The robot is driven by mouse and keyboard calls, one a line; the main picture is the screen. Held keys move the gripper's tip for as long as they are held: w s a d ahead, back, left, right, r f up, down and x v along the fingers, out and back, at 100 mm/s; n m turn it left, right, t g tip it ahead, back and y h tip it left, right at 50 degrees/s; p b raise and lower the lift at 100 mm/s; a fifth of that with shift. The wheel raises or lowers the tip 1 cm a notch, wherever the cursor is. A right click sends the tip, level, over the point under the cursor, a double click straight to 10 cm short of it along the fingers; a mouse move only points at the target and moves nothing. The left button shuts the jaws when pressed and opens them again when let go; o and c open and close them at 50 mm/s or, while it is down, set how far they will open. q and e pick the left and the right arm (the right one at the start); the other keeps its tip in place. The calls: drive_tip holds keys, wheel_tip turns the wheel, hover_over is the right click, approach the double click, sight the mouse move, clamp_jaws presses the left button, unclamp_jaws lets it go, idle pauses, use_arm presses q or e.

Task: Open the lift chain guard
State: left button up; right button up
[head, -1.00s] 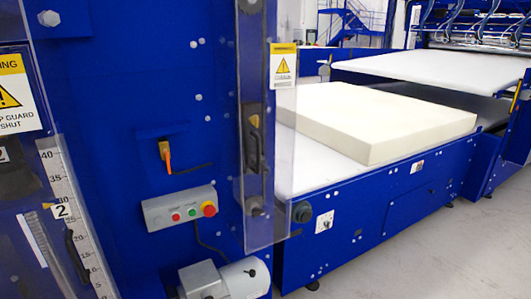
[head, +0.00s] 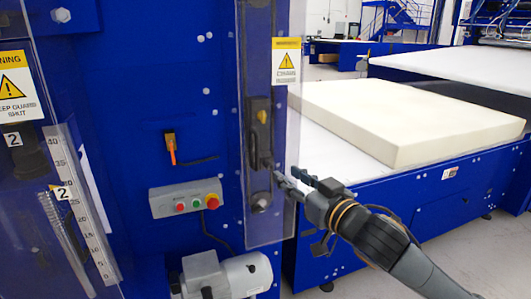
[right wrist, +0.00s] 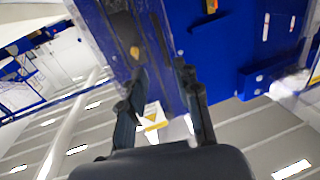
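A tall clear guard panel (head: 286,120) with a yellow warning label (head: 286,62) stands on the blue machine column in the head view; I take it to be the lift chain guard. It looks shut. A dark upright handle (head: 252,145) shows at it. My right gripper (head: 286,176) is just right of and slightly below the handle, its fingers pointing left. In the right wrist view the fingers (right wrist: 163,76) are apart with nothing between them, and a dark bar (right wrist: 161,36) lies beyond the tips. Contact with the guard cannot be told. My left gripper is out of view.
Another clear guard (head: 60,130) with a warning label and scale stands at the left. A control box (head: 185,198) with buttons and a motor (head: 235,275) sit low on the column. A foam block (head: 400,120) lies on the white bed behind my right arm.

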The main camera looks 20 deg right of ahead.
sight(258, 154)
drive_tip(key=p+x, duration=0.2)
drive_tip(key=x, duration=0.4)
drive_tip(key=p+x, duration=0.2)
drive_tip(key=x, duration=0.4)
drive_tip(key=shift+w+a+r, duration=0.2)
drive_tip(key=shift+a, duration=0.05)
drive_tip(key=shift+w+a+f, duration=0.15)
drive_tip(key=shift+w, duration=0.5)
clamp_jaws()
